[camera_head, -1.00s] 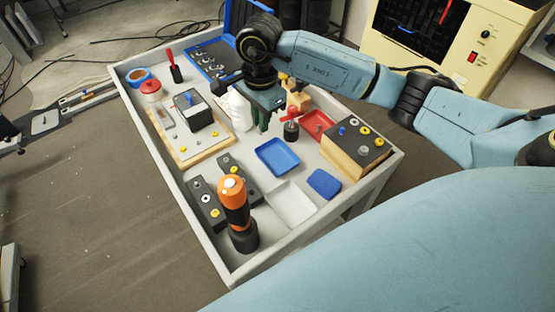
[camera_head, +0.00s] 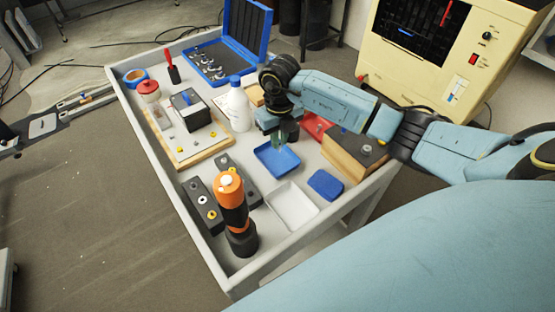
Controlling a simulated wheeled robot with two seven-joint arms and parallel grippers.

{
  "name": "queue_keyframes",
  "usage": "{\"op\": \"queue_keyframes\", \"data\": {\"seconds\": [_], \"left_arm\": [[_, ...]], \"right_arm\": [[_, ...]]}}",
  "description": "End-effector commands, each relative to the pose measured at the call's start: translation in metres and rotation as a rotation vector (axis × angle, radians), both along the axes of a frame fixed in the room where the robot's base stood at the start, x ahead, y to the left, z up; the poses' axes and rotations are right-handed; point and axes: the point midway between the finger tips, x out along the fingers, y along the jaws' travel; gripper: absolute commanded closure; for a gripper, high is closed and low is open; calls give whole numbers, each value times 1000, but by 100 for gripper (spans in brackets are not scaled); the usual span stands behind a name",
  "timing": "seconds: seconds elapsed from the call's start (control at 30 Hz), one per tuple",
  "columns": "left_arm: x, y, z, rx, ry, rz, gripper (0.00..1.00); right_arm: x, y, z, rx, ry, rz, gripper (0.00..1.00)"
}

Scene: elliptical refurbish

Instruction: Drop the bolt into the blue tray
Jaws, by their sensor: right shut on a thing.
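The blue tray (camera_head: 269,165) is a small open rectangular tray on the workbench, just right of the middle. My right gripper (camera_head: 282,145) points down over the back of the blue tray and covers part of it. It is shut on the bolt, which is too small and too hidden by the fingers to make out. I cannot tell how high it is above the tray floor. My left gripper is not in view.
A white tray (camera_head: 293,206) and a blue block (camera_head: 325,184) lie in front of the blue tray. A red tray (camera_head: 316,124) and a wooden block (camera_head: 352,158) are right of my gripper. A white bottle (camera_head: 239,108) stands left, an orange-black tool (camera_head: 232,203) nearer.

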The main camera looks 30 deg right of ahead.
Motion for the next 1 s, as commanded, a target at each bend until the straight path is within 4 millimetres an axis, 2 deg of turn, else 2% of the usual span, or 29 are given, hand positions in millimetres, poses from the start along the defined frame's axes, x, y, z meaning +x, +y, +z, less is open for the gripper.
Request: {"op": "queue_keyframes", "data": {"seconds": [0.4,0.77,0.8,0.97,1.0], "left_arm": [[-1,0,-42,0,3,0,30],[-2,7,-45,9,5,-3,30],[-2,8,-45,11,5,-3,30],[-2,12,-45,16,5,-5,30],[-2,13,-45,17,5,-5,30]], "right_arm": [[0,0,-50,0,2,3,100],[0,0,-53,-1,1,4,100],[0,0,-53,-1,1,4,82],[0,0,-53,-1,1,4,61],[0,0,-53,-1,1,4,61]]}}
